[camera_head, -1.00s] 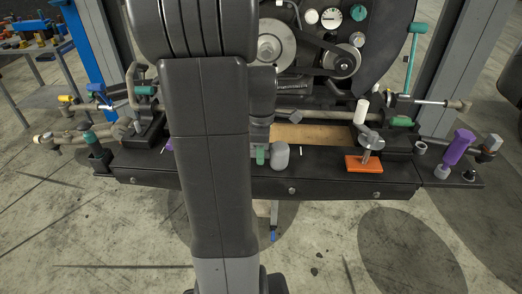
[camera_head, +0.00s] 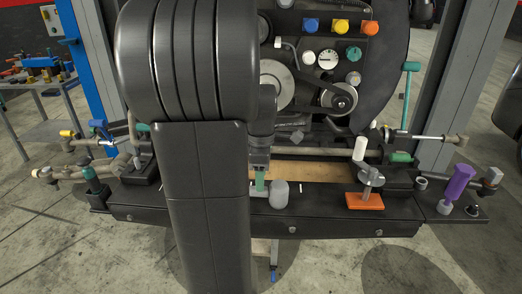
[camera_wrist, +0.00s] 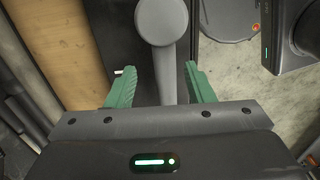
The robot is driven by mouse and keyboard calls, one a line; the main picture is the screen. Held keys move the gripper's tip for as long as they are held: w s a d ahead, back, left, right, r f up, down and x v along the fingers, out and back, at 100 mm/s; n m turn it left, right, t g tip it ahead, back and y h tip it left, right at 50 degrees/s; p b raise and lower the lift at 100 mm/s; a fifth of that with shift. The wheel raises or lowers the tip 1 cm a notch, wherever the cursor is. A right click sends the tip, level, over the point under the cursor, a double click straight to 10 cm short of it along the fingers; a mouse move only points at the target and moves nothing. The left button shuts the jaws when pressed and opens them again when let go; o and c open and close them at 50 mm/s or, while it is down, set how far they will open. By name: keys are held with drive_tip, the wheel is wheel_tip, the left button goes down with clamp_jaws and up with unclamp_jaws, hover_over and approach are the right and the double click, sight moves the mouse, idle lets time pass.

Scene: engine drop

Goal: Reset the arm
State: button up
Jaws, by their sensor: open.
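My gripper (camera_wrist: 158,88) has green fingers that stand apart on both sides of a grey, round-topped post (camera_wrist: 161,20) in the wrist view. The fingers do not visibly press on it. In the head view my gripper (camera_head: 260,181) points down over the black bench, just left of the grey knob (camera_head: 279,193). My arm covers the left middle of the head view and hides part of the bench.
The black bench (camera_head: 330,226) carries an orange block with a metal disc (camera_head: 364,201), a white cylinder (camera_head: 359,148) and a purple handle (camera_head: 459,182). The engine panel (camera_head: 375,75) stands behind. A wooden board (camera_head: 315,172) lies behind the gripper.

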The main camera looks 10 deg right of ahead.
wheel_tip(320, 180, up, 9)
drive_tip(key=shift+w+f, duration=0.1)
drive_tip(key=shift+f, duration=0.05)
idle(0.4)
drive_tip(key=f, duration=0.9)
drive_tip(key=s+f, duration=0.1)
drive_tip(key=f, duration=0.4)
drive_tip(key=shift+a+p, duration=0.15)
drive_tip(key=shift+p, duration=0.2)
drive_tip(key=shift+w+r, duration=0.15)
drive_tip(key=shift+w, duration=0.05)
drive_tip(key=shift+s+r, duration=0.1)
